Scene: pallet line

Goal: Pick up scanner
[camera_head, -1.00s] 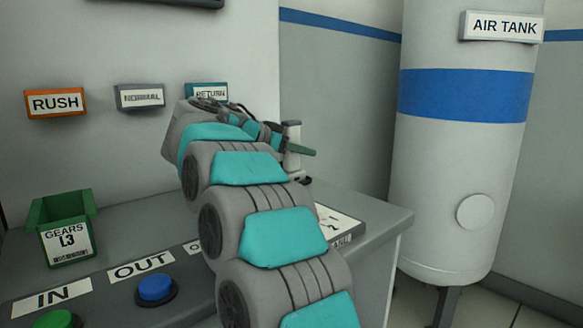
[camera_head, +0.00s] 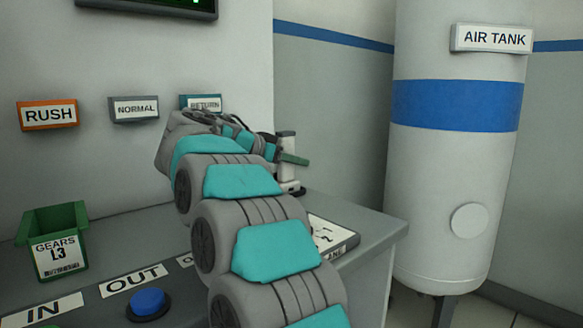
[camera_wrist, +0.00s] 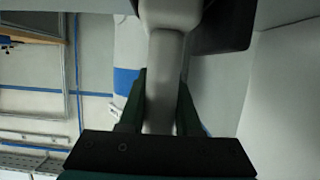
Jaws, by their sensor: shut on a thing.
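The scanner (camera_head: 286,146) is pale with a dark end and shows upright in the head view, at the far end of my arm above the bench's right part. In the wrist view its light grey handle (camera_wrist: 163,75) runs between the two dark green fingers. My gripper (camera_wrist: 160,105) is shut on this handle, with one finger on each side. In the head view my gripper (camera_head: 290,159) is partly hidden behind my wrist, and one green finger sticks out to the right of the scanner. I cannot tell whether the scanner's lower end touches anything.
The grey bench (camera_head: 378,234) carries a green gears bin (camera_head: 57,262), a blue button (camera_head: 149,301) and a label plate (camera_head: 335,233). RUSH (camera_head: 48,114), NORMAL (camera_head: 134,108) and RETURN (camera_head: 203,103) signs are on the wall. The air tank (camera_head: 455,180) stands to the right.

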